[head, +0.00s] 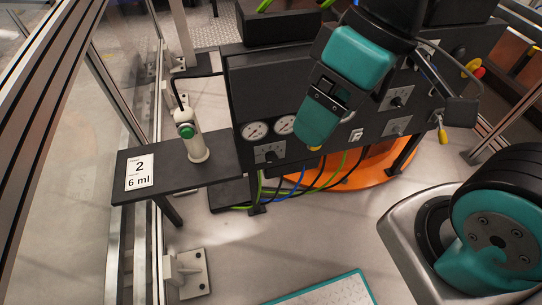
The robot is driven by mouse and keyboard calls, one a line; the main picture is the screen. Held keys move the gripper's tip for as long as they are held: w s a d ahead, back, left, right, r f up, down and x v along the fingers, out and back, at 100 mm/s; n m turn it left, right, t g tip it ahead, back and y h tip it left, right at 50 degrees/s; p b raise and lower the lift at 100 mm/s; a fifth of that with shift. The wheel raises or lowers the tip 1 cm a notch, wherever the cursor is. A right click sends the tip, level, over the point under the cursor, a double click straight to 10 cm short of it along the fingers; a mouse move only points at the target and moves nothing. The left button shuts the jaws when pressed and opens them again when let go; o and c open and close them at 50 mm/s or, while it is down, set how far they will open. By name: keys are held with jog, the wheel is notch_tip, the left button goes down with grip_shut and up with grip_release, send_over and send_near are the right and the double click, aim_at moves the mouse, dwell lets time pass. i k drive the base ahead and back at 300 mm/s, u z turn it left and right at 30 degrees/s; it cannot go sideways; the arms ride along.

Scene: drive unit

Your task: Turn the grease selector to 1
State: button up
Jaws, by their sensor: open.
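A dark panel (238,82) with gauges and several small selector switches stands in the middle of the head view. One switch (268,155) sits under the left gauge. A card (139,172) reading "2" and "6 ml" lies on the dark shelf at the left. My teal and black arm hangs in front of the panel and hides part of it. I cannot make out my gripper's fingers.
A white dispenser (194,140) with a green button stands on the shelf (220,160). Aluminium posts and clear guarding run along the left. Cables hang below the panel above an orange base (365,172). A teal-edged mat (335,290) lies on open floor in front.

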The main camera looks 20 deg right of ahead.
aim_at(271, 157)
jog(key=k, duration=1.05)
jog(key=u, duration=0.2)
jog(key=i, duration=0.5)
jog(key=u, duration=0.2)
